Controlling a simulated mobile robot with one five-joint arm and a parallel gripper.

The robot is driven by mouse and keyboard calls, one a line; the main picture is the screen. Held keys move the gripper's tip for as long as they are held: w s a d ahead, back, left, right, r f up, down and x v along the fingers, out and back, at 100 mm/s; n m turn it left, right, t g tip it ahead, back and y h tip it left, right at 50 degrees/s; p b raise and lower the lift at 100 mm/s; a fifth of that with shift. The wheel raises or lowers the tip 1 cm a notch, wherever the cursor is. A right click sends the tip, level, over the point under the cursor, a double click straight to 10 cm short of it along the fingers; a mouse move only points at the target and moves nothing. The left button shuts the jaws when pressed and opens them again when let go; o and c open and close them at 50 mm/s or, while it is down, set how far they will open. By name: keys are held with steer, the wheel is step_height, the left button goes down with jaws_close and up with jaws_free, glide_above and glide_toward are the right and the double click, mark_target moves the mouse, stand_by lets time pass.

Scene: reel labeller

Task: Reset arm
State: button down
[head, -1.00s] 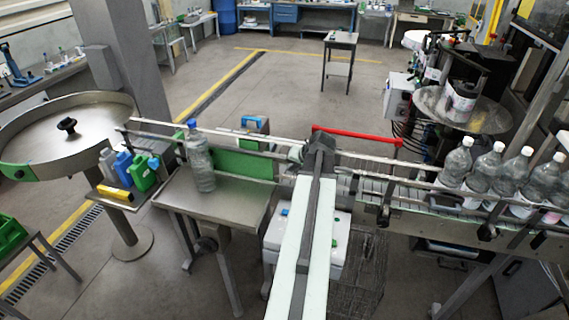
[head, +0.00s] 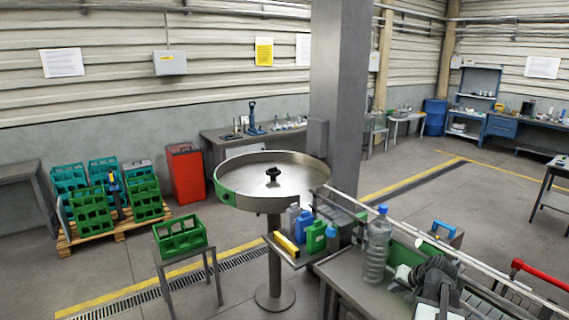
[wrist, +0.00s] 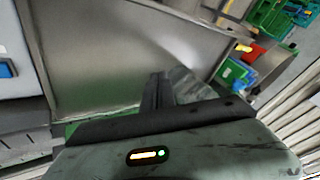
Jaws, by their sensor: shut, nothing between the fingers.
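My gripper (wrist: 156,90) shows in the wrist view with its dark fingers together and nothing between them. In the head view my arm's dark end is at the lower right, close to the steel side table (head: 352,284). A clear bottle with a blue cap (head: 377,250) stands upright on that table, left of my arm and apart from it. In the wrist view a bare grey metal surface (wrist: 110,60) lies beyond the fingers.
A round steel turntable (head: 235,174) stands left of the table. Small coloured containers (head: 315,237) sit on a shelf beside it. A green crate (head: 180,236) is on a stand at the left. A red-barred conveyor (head: 540,275) is at the right. Open floor lies behind.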

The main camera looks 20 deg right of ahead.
steer(key=w+a+f+n+g+y+b, duration=0.1)
steer(key=w+a+f+n+b, duration=0.3)
steer(key=a, duration=0.6)
steer(key=w+a+f+y+b, duration=0.15)
steer(key=w+a+f, duration=0.4)
steer(key=a, duration=0.55)
steer(key=a+f+n+g+b, duration=0.2)
steer(key=a+f+b, duration=0.15)
steer(key=a, duration=0.55)
steer(key=a+f+n+g+b, duration=0.1)
steer(key=a+f+n+b, duration=0.2)
steer(key=a, duration=0.7)
steer(key=s+a+f+g+b, duration=0.2)
steer(key=s+a+f+b, duration=0.15)
steer(key=a+f, duration=0.2)
steer(key=s, duration=0.1)
steer(key=s+d+h+p, duration=0.1)
steer(key=s, duration=0.1)
steer(key=s+d+r+g+h, duration=0.1)
steer(key=s, duration=0.1)
